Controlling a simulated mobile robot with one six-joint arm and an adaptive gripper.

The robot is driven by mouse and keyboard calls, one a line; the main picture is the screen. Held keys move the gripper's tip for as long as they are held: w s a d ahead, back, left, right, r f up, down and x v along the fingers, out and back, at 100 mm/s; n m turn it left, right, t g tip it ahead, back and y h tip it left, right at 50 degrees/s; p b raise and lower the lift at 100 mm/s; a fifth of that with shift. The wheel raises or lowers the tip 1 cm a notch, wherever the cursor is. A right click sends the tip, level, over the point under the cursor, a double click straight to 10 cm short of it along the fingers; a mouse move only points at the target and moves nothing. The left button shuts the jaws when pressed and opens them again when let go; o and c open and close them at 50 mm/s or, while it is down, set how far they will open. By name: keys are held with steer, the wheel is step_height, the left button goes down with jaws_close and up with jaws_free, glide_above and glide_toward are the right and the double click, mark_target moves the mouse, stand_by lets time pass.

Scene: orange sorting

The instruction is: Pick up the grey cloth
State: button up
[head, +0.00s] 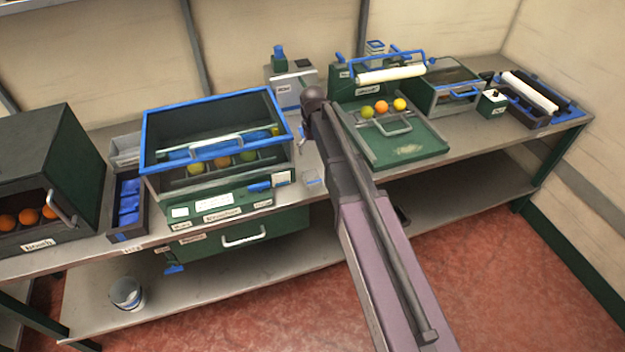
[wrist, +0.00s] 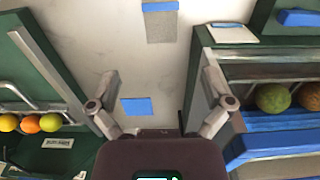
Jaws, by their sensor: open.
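A flat grey piece with a blue band, which looks like the grey cloth (wrist: 160,27), lies on the pale bench top at the upper middle of the wrist view. In the head view a small grey-blue patch (head: 312,181) near the bench's front edge seems to be the same piece. My gripper (wrist: 160,78) is open and empty above the bench, its fingers spread either side of bare surface. The cloth is beyond the fingertips in the wrist view, apart from them.
A blue-rimmed sorting box (head: 215,133) stands left of my arm, its wall close to one finger. A green tray (head: 405,146) with several fruits stands right. A flat blue square (wrist: 137,106) lies between the fingers in the wrist view. The bench strip between box and tray is narrow.

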steer(key=b, duration=0.8)
glide_above(313, 178)
steer(key=shift+f, duration=4.25)
steer(key=shift+a+f+b, duration=0.1)
steer(key=shift+f+b, duration=2.5)
steer(key=shift+b, duration=0.1)
steer(key=c, duration=1)
